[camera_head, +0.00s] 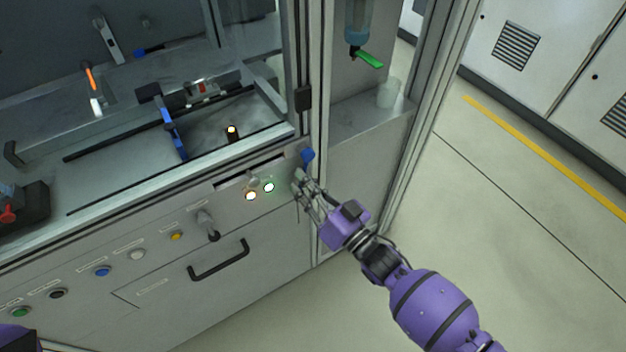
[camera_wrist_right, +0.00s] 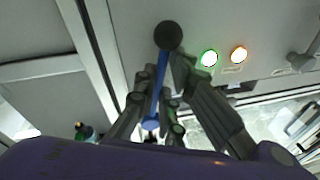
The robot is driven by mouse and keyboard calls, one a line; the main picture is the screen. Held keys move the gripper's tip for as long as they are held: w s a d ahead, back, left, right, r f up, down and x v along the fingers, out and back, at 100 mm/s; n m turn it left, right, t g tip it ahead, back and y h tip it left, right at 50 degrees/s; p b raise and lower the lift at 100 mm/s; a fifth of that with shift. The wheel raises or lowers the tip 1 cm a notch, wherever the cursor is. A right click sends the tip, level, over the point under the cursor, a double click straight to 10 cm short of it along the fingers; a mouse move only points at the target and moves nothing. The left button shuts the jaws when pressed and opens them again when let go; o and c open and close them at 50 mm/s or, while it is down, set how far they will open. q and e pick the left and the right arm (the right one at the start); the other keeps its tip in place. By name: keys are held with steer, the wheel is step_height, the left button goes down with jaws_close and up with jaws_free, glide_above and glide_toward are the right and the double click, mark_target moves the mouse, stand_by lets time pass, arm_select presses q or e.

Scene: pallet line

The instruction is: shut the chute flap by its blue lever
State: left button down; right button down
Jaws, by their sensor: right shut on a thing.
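The blue lever (camera_head: 307,155) is on the front panel, near its right corner. In the right wrist view the lever (camera_wrist_right: 158,100) runs as a thin blue bar from a dark round hub (camera_wrist_right: 168,36) to a wider blue end. My right gripper (camera_head: 303,187) is at the panel, shut on the lever; in the wrist view its fingers (camera_wrist_right: 160,95) lie on both sides of the bar. The fingers hide the lever's lower part in the head view. I cannot clearly make out the chute flap. My left gripper is not in view; a bit of purple arm shows at the lower left.
A lit green-ringed lamp (camera_head: 269,187) and a lit orange lamp (camera_head: 251,196) sit left of my right gripper. A black drawer handle (camera_head: 219,261) and a small tap-like knob (camera_head: 207,226) are farther left. An upright frame post (camera_head: 312,90) stands above. Floor is clear at right.

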steer(key=shift+s+a+f+m, duration=0.1)
steer(key=shift+s+a+m, duration=0.55)
steer(key=shift+m, duration=0.35)
steer(key=c, duration=2)
jaws_free()
steer(key=shift+c, duration=0.2)
steer(key=shift+o, duration=0.9)
steer(key=shift+a, duration=0.1)
steer(key=shift+r, duration=0.2)
steer(key=shift+w, duration=0.1)
steer(key=shift+d, duration=0.2)
steer(key=v, duration=1.2)
steer(key=shift+a+f, duration=0.15)
steer(key=shift+a, duration=0.05)
